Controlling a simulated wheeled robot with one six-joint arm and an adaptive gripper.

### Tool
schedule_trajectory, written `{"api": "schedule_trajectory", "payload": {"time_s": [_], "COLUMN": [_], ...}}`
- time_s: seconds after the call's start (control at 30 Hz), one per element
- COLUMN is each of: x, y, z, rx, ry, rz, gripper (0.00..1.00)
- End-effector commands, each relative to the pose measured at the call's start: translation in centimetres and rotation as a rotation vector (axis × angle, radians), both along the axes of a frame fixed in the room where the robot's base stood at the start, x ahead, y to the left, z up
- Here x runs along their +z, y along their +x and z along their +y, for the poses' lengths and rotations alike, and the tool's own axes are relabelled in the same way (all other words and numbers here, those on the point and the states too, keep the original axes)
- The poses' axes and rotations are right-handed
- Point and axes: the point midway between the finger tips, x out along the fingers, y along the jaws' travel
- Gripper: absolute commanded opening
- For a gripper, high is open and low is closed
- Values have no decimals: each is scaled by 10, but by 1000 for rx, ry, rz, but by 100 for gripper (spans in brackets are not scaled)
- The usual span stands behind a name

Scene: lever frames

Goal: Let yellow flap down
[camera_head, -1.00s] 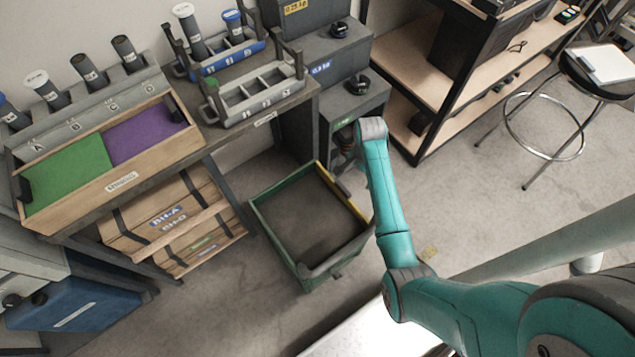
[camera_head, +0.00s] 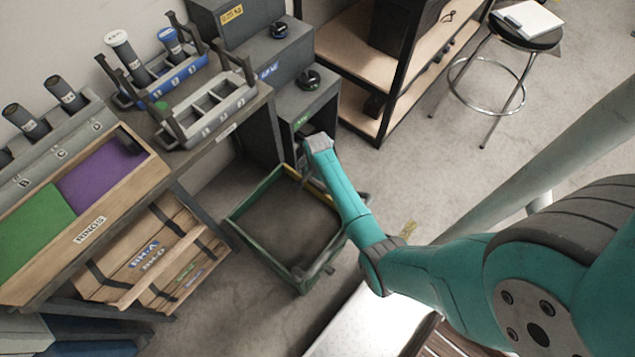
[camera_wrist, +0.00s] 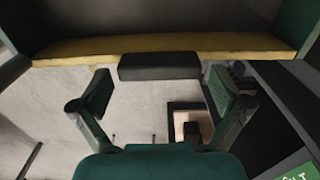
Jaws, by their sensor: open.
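The yellow flap (camera_wrist: 170,44) shows in the wrist view as a long strip across the top, with a dark grey block (camera_wrist: 160,67) on its middle. In the head view the yellow flap (camera_head: 319,191) is a thin edge on the far right side of a green-rimmed crate (camera_head: 250,197), partly hidden by my arm. My gripper (camera_wrist: 160,90) is open. Its two fingers stand apart, one to each side of the grey block and just below it in the wrist view. I cannot tell whether they touch it. In the head view the fingertips are small and dark.
A dark grey cabinet (camera_head: 310,100) stands behind the crate. A shelf (camera_head: 348,68) and a stool (camera_head: 523,40) stand at the back.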

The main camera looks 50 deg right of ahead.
Motion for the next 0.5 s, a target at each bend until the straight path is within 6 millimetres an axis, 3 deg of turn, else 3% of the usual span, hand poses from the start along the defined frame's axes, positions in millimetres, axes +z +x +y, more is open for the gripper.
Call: {"api": "schedule_trajectory", "payload": {"time_s": [0.37,0.5], "x": [-6,-6], "y": [0,0], "z": [0,0], "rx": [0,0], "ry": [0,0], "rz": [-1,0], "gripper": [100,70]}}
